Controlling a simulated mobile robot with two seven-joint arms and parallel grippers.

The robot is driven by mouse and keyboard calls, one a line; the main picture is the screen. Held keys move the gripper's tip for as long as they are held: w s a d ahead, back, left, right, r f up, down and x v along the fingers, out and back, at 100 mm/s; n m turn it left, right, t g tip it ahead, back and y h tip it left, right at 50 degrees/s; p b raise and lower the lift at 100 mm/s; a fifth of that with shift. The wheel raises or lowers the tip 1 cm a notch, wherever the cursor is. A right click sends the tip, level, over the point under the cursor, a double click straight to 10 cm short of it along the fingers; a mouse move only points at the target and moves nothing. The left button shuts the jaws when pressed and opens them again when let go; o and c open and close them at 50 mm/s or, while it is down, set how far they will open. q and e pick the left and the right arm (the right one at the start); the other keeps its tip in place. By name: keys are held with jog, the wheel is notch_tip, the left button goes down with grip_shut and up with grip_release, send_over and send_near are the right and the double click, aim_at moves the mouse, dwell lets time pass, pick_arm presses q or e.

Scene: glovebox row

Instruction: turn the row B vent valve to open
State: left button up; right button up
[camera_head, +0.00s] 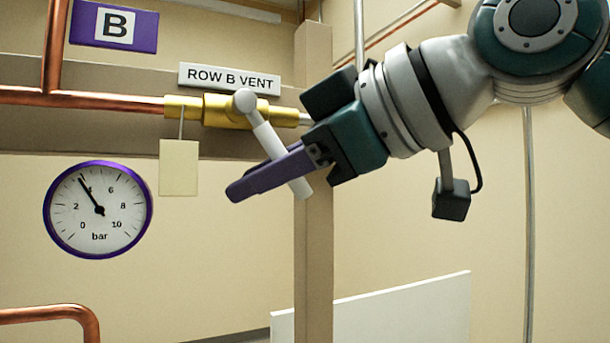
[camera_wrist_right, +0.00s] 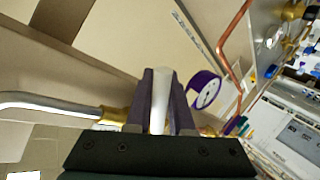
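The row B vent valve (camera_head: 222,111) is a brass body on the copper pipe, under the "ROW B VENT" sign (camera_head: 229,78). Its white lever (camera_head: 268,140) slants down and right from a round grey hub, across the pipe's line. My right gripper (camera_head: 240,188) comes in from the right with purple fingers across the lever's lower part. The lever's end shows below the fingers. In the right wrist view the lever (camera_wrist_right: 160,100) stands between both fingers, which appear to press on it. My left gripper is in neither view.
A blank cream tag (camera_head: 179,168) hangs from the pipe left of the valve. A purple-rimmed gauge (camera_head: 98,210) reads about 4 bar. A beige post (camera_head: 314,270) stands behind the gripper. A purple B sign (camera_head: 114,27) is at upper left.

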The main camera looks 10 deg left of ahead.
jog(key=o, duration=0.4)
jog(key=shift+d, duration=0.1)
jog(key=shift+p+v, duration=0.95)
jog(key=shift+v, duration=3.95)
jog(key=shift+s, duration=0.1)
